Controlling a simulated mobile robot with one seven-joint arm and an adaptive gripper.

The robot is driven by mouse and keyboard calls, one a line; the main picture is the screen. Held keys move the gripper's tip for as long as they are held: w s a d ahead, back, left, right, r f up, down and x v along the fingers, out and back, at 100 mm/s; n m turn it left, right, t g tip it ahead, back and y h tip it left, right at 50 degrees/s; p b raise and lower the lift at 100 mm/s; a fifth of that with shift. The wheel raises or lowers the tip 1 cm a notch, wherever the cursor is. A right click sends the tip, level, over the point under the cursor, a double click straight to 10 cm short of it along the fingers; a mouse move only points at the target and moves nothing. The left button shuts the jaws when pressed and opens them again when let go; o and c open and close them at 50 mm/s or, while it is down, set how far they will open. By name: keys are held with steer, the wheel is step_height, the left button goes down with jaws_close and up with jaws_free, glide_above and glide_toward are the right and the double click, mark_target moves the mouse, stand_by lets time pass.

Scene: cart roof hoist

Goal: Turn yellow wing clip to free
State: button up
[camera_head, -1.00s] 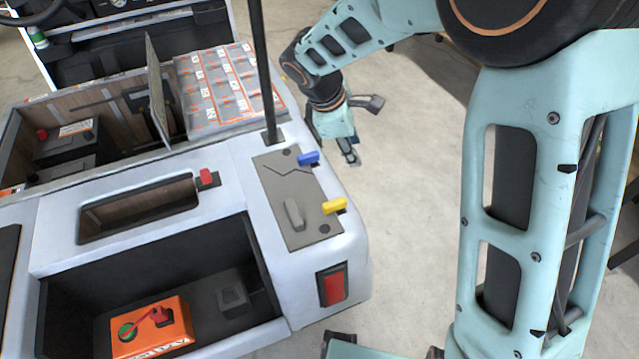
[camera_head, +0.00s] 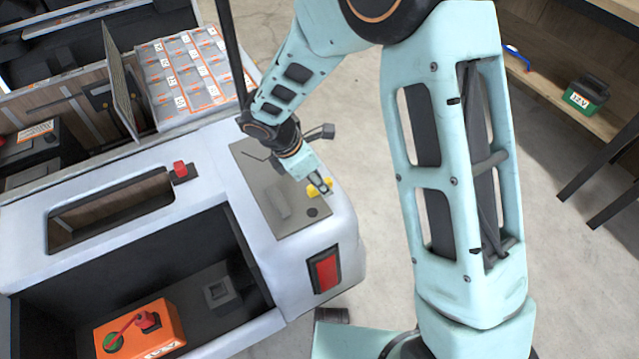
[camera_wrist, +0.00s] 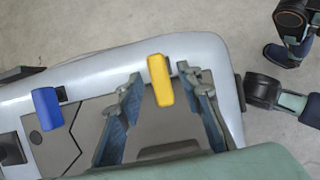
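The yellow wing clip (camera_head: 318,187) sits at the right edge of the grey plate on the cart's rear corner. In the wrist view the yellow clip (camera_wrist: 160,80) lies between the two spread fingers, apart from both. My gripper (camera_head: 322,190) is over the clip and partly hides it in the head view. In the wrist view my gripper (camera_wrist: 158,85) is open and empty. The blue clip (camera_wrist: 47,108) shows left of the fingers in the wrist view; my arm hides it in the head view.
The grey plate (camera_head: 262,190) carries a dark handle (camera_head: 279,204) near the clip. A dark upright post (camera_head: 232,45) stands beside my arm. An orange box (camera_head: 140,328) sits in the open bay. A shelf with a green battery (camera_head: 587,95) stands at the right. Floor beyond the cart's corner is clear.

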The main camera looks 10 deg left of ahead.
steer(key=shift+w+d+f, duration=0.15)
steer(key=shift+f, duration=0.3)
steer(key=shift+c, duration=0.2)
jaws_close()
